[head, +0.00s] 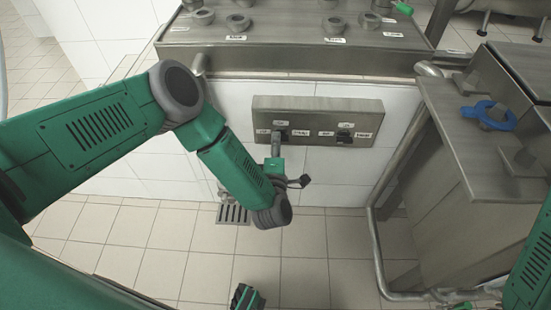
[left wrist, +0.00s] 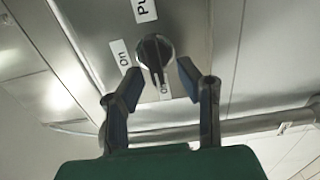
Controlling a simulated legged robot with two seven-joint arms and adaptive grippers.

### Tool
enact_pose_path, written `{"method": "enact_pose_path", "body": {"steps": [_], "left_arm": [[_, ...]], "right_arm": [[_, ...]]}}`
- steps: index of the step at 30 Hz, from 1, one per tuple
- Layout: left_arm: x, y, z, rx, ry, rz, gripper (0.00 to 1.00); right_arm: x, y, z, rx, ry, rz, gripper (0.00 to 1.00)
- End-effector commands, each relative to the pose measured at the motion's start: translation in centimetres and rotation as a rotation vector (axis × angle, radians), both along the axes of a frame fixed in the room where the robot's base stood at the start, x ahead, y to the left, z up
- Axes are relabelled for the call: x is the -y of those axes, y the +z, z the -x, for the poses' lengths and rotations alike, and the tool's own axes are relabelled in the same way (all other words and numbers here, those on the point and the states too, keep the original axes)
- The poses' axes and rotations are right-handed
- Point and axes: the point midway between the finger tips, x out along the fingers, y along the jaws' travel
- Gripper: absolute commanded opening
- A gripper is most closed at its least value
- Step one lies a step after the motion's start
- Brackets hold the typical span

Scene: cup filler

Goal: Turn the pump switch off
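A grey metal switch panel (head: 317,104) is on the white tiled wall in the head view, with two dark rotary knobs and white labels. My left gripper (head: 277,143) is in front of its left knob (head: 281,124). In the left wrist view, the black pump knob (left wrist: 155,50) sits between the fingertips of my left gripper (left wrist: 159,69). The fingers are apart, one on each side; I cannot tell whether they touch the knob. An "On" label (left wrist: 120,53) is left of the knob, a partly hidden label below it. My right gripper is not visible.
The right knob (head: 344,134) is beside the left one on the panel. A steel counter (head: 290,58) with several round knobs juts out above. A steel machine (head: 450,140) with a blue handle (head: 489,114) and pipes stands at the right. The tiled floor (head: 300,260) below is mostly clear.

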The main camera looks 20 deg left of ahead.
Motion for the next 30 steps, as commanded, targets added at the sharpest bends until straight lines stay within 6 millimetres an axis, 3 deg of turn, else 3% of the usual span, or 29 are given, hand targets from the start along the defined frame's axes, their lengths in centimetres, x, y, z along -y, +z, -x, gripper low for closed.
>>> {"method": "enact_pose_path", "body": {"steps": [8,21,30], "left_arm": [[1.8,-0.2,6.1,-0.009,-0.004,0.002,0.31],[3.0,-0.3,9.5,-0.009,-0.008,0.001,0.31],[3.0,-0.2,10.4,-0.006,-0.003,0.002,0.31]], "right_arm": [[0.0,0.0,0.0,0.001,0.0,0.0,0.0],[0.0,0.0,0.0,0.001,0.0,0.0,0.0],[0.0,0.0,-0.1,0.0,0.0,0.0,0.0]]}}
